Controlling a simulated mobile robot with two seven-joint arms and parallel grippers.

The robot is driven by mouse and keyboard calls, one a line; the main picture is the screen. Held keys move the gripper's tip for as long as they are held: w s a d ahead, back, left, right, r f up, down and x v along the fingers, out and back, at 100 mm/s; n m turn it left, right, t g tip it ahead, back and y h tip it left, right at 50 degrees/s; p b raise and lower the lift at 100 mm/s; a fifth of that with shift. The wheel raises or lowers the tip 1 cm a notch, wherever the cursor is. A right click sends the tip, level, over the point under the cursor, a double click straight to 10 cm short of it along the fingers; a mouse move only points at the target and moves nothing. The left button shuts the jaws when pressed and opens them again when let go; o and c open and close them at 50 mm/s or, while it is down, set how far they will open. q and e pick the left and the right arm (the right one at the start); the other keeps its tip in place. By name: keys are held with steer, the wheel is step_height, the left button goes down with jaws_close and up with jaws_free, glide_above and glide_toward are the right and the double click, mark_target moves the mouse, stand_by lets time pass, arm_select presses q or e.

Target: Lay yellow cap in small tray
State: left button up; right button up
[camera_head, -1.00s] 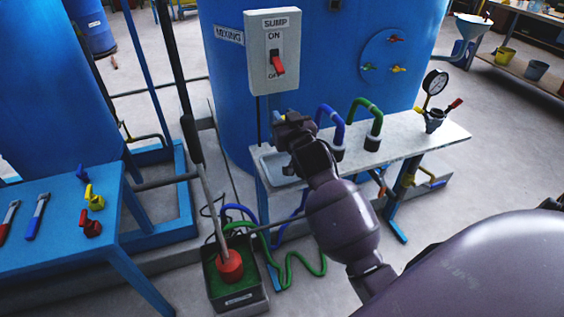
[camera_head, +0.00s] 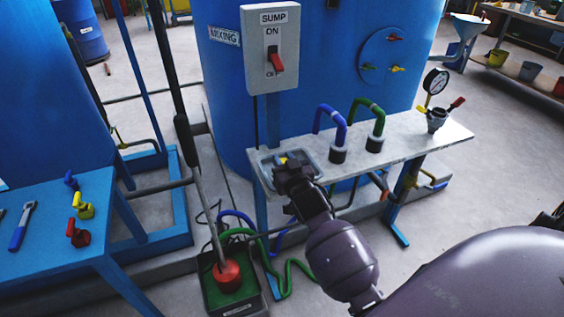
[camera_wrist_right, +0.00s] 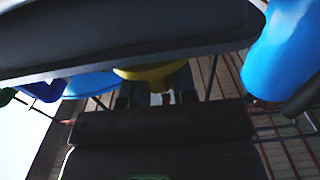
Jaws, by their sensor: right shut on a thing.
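My right gripper (camera_head: 288,168) is over the small grey tray (camera_head: 318,158) at the left end of the bench. It is shut on the yellow cap (camera_head: 284,159), and only a little yellow shows past the jaws in the head view. In the right wrist view the yellow cap (camera_wrist_right: 155,72) shows between the dark fingers, partly covered by a dark band across the top. I cannot tell whether the cap touches the tray floor. My left gripper is not in view.
Blue and green bent pipes (camera_head: 330,125) stand on the bench (camera_head: 405,138) right of the tray. A pressure gauge (camera_head: 436,82) stands farther right. A switch box (camera_head: 270,50) hangs behind the tray. A blue table (camera_head: 40,255) at left holds coloured valve handles (camera_head: 83,206).

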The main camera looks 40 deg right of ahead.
steer(key=shift+r, duration=0.1)
steer(key=o, duration=0.9)
steer(key=shift+o, duration=0.2)
steer(key=p+v, duration=0.1)
steer(key=v, duration=1.1)
steer(key=s+a+f+n+g+y, duration=0.2)
steer(key=s+a+f+g, duration=0.1)
steer(key=s+f, duration=0.4)
steer(key=s+a+f+n+g+y, duration=0.1)
steer(key=s+a+f+g+y, duration=0.1)
steer(key=s+f, duration=0.5)
steer(key=s+g, duration=0.1)
steer(key=s, duration=0.3)
steer(key=shift+a+f+n+g, duration=0.2)
steer(key=shift+a+n+g, duration=0.1)
steer(key=shift+a+n, duration=0.1)
